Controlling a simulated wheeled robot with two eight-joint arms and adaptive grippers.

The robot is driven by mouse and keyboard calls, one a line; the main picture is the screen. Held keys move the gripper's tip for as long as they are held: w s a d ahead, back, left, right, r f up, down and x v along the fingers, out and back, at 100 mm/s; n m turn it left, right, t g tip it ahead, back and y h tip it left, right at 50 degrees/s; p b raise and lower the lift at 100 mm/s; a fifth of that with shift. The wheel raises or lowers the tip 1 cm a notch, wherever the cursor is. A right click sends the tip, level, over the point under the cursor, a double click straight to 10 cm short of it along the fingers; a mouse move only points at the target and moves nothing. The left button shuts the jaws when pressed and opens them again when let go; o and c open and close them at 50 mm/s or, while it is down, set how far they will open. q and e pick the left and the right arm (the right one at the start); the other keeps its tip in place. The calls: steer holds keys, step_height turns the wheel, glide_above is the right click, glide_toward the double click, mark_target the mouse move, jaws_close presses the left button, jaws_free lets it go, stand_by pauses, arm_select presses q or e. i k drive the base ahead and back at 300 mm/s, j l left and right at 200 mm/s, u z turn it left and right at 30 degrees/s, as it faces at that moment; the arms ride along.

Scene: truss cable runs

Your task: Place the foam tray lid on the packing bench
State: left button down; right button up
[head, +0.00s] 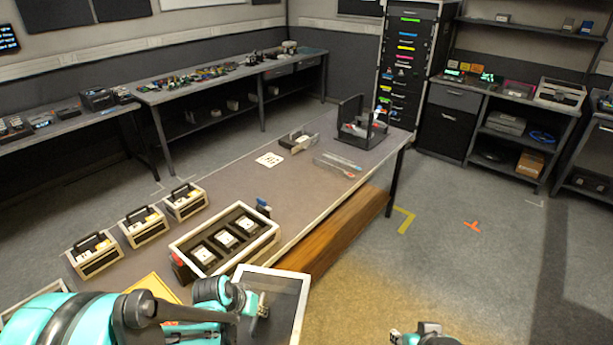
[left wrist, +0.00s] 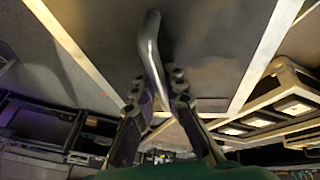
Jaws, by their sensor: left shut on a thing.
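The foam tray lid, a dark panel with a pale rim (head: 287,285), is in the lower middle of the head view, at the near edge of the packing bench (head: 235,175). My left gripper (head: 258,308) is shut on the lid's bent metal handle (left wrist: 150,50), which shows between its fingers in the left wrist view. The lid's dark face (left wrist: 215,45) fills the top of that view. Whether the lid touches the bench is unclear. The open foam tray (head: 264,246), with several white-topped units in it, stands just beyond the lid.
Three handled boxes (head: 143,226) stand left of the tray. A yellow item (head: 155,288) lies near my left arm. A white card (head: 270,159), clear holders (head: 298,141) and a black stand (head: 362,125) sit farther along. The bench's middle is mostly clear.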

mark_target(305, 193)
steer(key=i+l, duration=0.2)
steer(key=i, duration=0.45)
steer(key=i+l+z, duration=0.15)
steer(key=i, duration=0.5)
steer(key=i+l, duration=0.25)
steer(key=i, duration=0.4)
steer(key=i+l+u, duration=0.35)
steer(key=i, duration=0.25)
